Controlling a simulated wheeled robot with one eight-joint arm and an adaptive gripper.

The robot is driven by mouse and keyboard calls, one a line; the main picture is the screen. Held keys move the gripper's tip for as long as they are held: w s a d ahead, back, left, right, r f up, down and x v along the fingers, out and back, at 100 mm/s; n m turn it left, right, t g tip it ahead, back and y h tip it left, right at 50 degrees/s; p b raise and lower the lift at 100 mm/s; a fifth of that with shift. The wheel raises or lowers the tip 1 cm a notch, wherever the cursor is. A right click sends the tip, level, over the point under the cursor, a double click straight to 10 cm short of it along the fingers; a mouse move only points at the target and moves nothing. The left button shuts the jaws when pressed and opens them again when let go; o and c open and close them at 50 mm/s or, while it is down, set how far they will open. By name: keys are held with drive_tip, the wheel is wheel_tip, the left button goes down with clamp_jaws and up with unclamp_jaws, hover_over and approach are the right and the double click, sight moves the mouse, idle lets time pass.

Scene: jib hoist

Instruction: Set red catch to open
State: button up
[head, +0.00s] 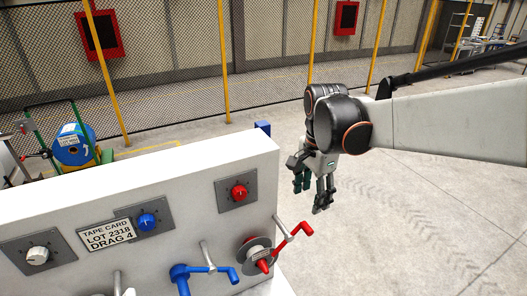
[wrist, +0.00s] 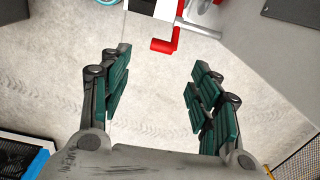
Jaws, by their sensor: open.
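A red knob (head: 239,192) sits on a dark square plate on the white panel. Below it is a red crank (head: 294,242) beside a round grey drum (head: 257,252), with a red part (head: 263,266) at the drum's front. I cannot tell which red part is the catch, or its setting. My gripper (head: 318,194) is open and empty, to the right of the panel and apart from it. In the wrist view, the gap between my fingers (wrist: 160,98) shows only floor; a red crank end (wrist: 165,45) lies beyond the fingertips.
A blue knob (head: 147,222), a white knob (head: 37,255) and a blue crank (head: 190,273) are on the same panel (head: 160,180). A tape card label (head: 108,236) is between the knobs. Open concrete floor (head: 420,215) lies to the right.

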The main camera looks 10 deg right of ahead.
sight(306, 227)
drive_tip(key=f, duration=0.8)
drive_tip(key=w+f, duration=0.1)
drive_tip(key=f, duration=0.4)
drive_tip(key=shift+c, duration=0.3)
drive_tip(key=shift+f, duration=0.15)
clamp_jaws()
